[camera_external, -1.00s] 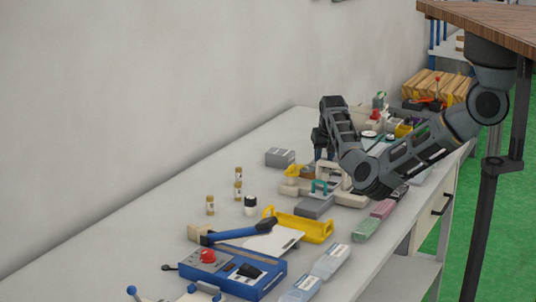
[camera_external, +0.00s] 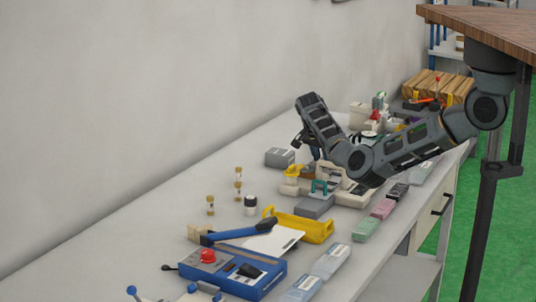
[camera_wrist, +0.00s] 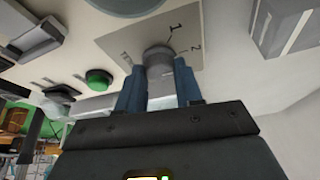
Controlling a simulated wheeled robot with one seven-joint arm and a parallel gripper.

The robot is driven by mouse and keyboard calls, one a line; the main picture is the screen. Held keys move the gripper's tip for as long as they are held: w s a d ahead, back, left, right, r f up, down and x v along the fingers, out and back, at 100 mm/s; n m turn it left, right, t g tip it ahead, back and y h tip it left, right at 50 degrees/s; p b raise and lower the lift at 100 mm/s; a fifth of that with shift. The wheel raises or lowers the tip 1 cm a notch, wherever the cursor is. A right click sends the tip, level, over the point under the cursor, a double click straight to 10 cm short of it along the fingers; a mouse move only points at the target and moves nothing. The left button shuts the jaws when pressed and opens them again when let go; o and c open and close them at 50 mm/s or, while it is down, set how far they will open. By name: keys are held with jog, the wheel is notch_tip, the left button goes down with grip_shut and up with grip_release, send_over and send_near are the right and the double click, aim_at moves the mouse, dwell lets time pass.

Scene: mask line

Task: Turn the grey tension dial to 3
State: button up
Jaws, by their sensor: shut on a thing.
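The grey tension dial (camera_wrist: 158,56) is a small round knob on a pale scale plate (camera_wrist: 215,22) in the wrist view. Printed lines and the figures 1 and 2 show beside it; a 3 cannot be made out. My gripper (camera_wrist: 160,82) is shut on the dial, with one blue finger on each side of it. The pointer on the dial cannot be made out. In the external view my gripper (camera_external: 310,146) is partly hidden behind my arm at the machine toward the far part of the bench, and the dial cannot be seen there.
In the wrist view a green button (camera_wrist: 98,78) sits left of the dial. In the external view a grey box (camera_external: 280,158), a yellow tray (camera_external: 318,230) and a blue control box (camera_external: 262,286) with a red button stand on the crowded bench. The wall is close on the left.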

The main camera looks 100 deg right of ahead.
jog(key=m+b, duration=0.1)
jog(key=m+y+b, duration=0.1)
jog(key=m, duration=0.1)
jog(key=m+y+b, duration=0.1)
jog(key=m+b, duration=0.1)
jog(key=shift+w+d+f+g, duration=0.15)
jog(key=shift+d+g, duration=0.1)
jog(key=shift+g, duration=0.15)
jog(key=shift+d+m+y+b, duration=0.1)
jog(key=shift+m+y+b, duration=0.5)
jog(key=shift+m+b, duration=0.9)
jog(key=shift+m, duration=0.5)
jog(key=o, duration=1)
jog(key=shift+o, duration=0.2)
jog(key=v, duration=0.8)
